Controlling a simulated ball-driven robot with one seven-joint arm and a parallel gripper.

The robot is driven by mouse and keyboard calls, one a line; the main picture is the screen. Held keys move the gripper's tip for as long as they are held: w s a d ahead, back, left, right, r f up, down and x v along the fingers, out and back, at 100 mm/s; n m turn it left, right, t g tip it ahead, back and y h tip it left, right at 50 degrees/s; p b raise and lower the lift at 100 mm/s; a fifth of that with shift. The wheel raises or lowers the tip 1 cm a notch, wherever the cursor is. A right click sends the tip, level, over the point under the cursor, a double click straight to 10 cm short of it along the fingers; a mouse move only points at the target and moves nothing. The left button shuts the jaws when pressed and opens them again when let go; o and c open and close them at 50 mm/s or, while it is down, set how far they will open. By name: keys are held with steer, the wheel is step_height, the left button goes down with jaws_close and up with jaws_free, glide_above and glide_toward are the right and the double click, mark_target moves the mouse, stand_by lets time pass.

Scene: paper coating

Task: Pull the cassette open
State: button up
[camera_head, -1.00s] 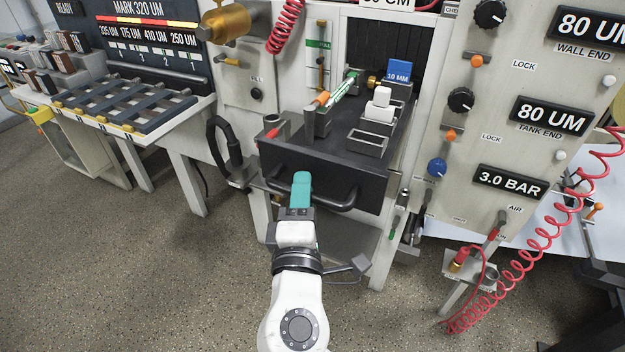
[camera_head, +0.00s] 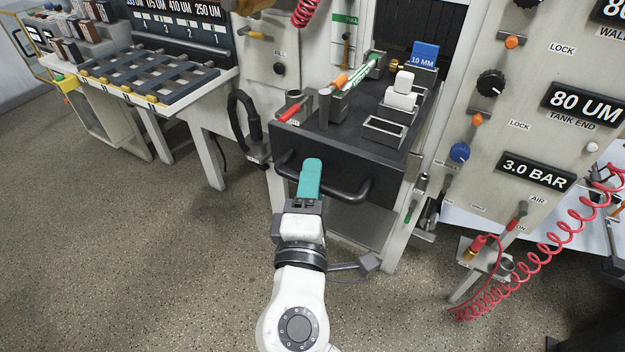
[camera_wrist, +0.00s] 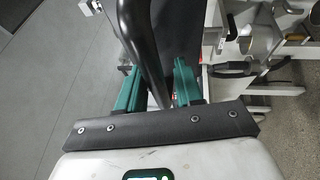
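The cassette is a dark drawer-like tray (camera_head: 300,137) that stands partly out of the white machine. A dark bar handle (camera_head: 350,194) runs along its front. My gripper (camera_head: 311,165), with teal fingers, is at the left half of this handle. The far end of the cassette is inside the machine's dark opening.
The cassette carries a green-and-white tube (camera_head: 362,72), white blocks (camera_head: 402,90) and a blue 10 MM block (camera_head: 424,55). A control panel (camera_head: 535,150) with a red coiled hose (camera_head: 560,245) stands at right. The floor (camera_head: 130,270) in front is clear.

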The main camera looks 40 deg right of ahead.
steer(key=shift+o, duration=0.5)
steer(key=shift+r, duration=0.1)
steer(key=b+v, duration=0.1)
steer(key=v, duration=1)
